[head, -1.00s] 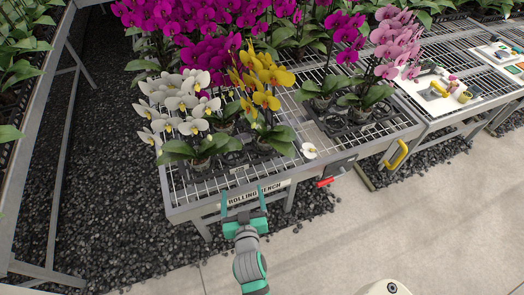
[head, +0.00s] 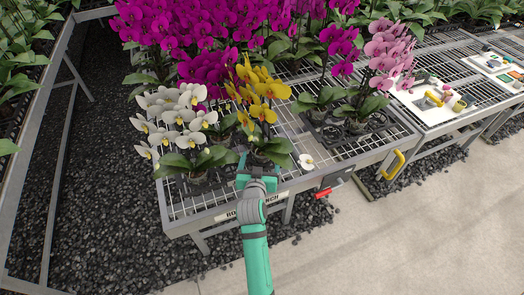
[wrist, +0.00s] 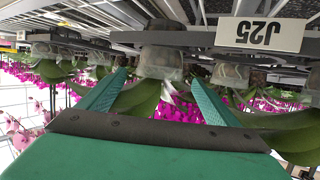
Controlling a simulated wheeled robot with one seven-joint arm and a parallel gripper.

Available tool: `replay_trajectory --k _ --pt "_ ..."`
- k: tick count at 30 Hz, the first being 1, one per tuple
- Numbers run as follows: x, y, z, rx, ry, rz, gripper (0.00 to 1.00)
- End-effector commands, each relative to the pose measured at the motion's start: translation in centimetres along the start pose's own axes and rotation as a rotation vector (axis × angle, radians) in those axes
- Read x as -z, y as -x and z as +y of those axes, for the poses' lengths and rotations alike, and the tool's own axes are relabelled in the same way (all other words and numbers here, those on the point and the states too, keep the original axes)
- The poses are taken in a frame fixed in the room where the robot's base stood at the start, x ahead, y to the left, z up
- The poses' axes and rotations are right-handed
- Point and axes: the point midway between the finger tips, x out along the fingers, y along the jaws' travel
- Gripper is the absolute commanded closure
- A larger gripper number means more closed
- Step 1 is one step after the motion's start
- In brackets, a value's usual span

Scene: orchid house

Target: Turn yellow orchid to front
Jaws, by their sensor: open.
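The yellow orchid (head: 262,90) stands near the front edge of the rolling bench (head: 200,213), its blooms on upright stems above broad green leaves. My gripper (head: 259,163) is low at its base, over the bench's front edge, and hides its pot in the head view. In the wrist view, which is upside down, the two teal fingers of my gripper (wrist: 160,80) are spread apart. A clear pot (wrist: 162,60) with green leaves shows between and just beyond the fingertips. I cannot tell whether the fingers touch it.
A white orchid (head: 180,118) stands close on the left. Magenta orchids (head: 205,70) crowd behind. A loose white bloom (head: 306,161) lies to the right on the mesh. A red-handled part (head: 328,189) and a yellow handle (head: 393,165) are on the front side. A J25 label (wrist: 262,34) shows.

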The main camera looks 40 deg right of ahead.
Motion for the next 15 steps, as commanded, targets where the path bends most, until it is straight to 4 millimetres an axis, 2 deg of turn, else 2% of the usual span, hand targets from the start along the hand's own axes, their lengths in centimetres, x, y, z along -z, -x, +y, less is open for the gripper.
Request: replay_trajectory --k 6,15 --pt "-0.7 -2.8 0.1 -0.001 0.0 0.0 0.16" --pt "-0.7 -6.2 0.0 0.0 0.0 0.0 0.16"
